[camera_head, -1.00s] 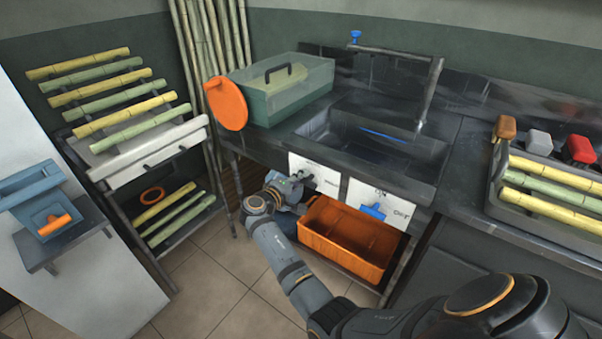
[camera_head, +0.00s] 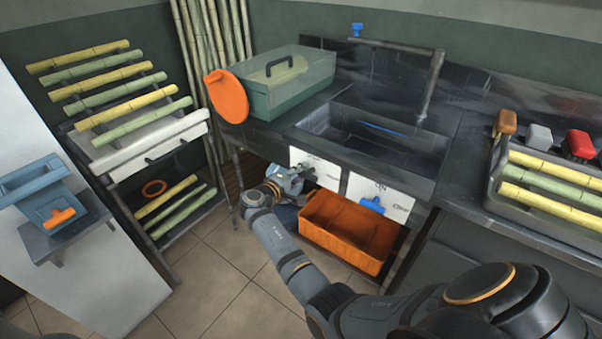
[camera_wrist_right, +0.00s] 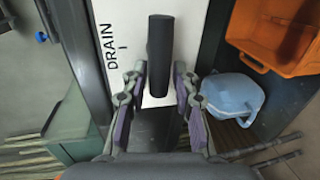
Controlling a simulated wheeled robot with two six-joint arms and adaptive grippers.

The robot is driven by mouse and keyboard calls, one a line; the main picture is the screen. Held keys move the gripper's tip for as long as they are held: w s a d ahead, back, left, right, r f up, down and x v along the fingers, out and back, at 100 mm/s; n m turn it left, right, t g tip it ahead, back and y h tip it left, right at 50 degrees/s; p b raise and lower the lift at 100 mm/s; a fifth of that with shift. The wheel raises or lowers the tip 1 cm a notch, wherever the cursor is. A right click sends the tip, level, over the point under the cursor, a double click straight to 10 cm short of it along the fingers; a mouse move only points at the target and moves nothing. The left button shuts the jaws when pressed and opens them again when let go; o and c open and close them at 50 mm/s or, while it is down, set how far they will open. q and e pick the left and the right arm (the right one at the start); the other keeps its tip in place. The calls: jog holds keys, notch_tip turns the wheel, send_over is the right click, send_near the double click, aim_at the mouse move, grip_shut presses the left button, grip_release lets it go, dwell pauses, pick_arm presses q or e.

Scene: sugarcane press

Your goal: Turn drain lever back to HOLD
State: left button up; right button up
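The drain lever (camera_wrist_right: 160,48) is a dark, thick bar on a white panel marked DRAIN (camera_wrist_right: 125,30). In the right wrist view it lies roughly parallel to the word, and no HOLD mark shows. The fingers of my right gripper (camera_wrist_right: 160,82) stand on either side of the lever. Their pads are apart, and I cannot tell whether the tips touch it. In the head view my right gripper (camera_head: 299,179) is at the panel (camera_head: 317,165) under the sink, covering much of the lever. My left gripper is not in view.
An orange crate (camera_head: 341,247) sits below the panels, close to my right gripper. A light-blue lidded container (camera_wrist_right: 232,95) is beside the gripper in the wrist view. A second panel with a blue handle (camera_head: 372,205) is to the right. A green box (camera_head: 288,95) stands on the counter.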

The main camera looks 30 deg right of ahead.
jog(key=shift+o, duration=0.6)
